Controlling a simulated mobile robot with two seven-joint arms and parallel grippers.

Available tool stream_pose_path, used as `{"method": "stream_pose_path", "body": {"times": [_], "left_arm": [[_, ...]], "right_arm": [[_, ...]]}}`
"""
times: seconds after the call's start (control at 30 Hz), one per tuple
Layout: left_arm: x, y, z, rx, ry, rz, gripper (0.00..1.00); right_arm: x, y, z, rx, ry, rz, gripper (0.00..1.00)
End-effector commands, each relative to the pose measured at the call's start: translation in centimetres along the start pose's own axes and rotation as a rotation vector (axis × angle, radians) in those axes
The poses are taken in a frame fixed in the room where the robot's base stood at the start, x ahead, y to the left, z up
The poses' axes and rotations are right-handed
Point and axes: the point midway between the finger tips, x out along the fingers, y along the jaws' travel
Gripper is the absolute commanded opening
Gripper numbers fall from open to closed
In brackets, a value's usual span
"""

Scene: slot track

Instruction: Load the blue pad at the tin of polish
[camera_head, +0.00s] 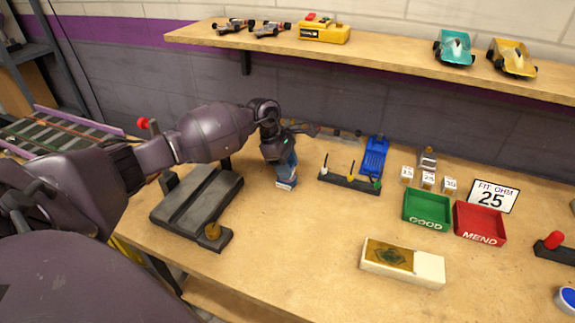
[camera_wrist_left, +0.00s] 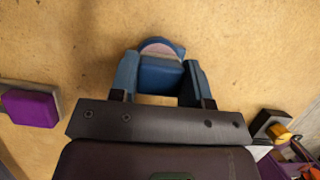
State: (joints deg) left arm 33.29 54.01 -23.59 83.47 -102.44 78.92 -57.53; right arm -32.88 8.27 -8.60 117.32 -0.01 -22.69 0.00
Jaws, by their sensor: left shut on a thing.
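My left gripper (camera_head: 286,172) is low over the bench, left of the middle, with its fingers shut on a blue piece, which looks like the blue pad (camera_head: 287,184). In the left wrist view the blue pad (camera_wrist_left: 160,76) sits between the two fingers (camera_wrist_left: 158,82). A rounded blue edge with a pale face shows just beyond it; I cannot tell whether this belongs to the pad. A round blue and white thing (camera_head: 568,299) is cut off at the right edge; it may be the tin of polish, but I cannot tell. My right gripper is not in view.
A dark grey fixture (camera_head: 198,205) stands left of the gripper. A small rack (camera_head: 350,182) with coloured knobs is to its right. Green (camera_head: 427,210) and red (camera_head: 480,224) trays and a white-and-gold box (camera_head: 402,263) lie farther right.

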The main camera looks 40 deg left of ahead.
Motion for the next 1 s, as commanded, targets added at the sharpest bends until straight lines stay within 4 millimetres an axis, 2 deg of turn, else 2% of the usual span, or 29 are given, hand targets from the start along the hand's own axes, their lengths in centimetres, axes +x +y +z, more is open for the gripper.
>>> {"method": "stream_pose_path", "body": {"times": [1.0], "left_arm": [[0.8,0.0,-0.31,0.0,0.0,0.0,0.24]], "right_arm": [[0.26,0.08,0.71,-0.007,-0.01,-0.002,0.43]]}}
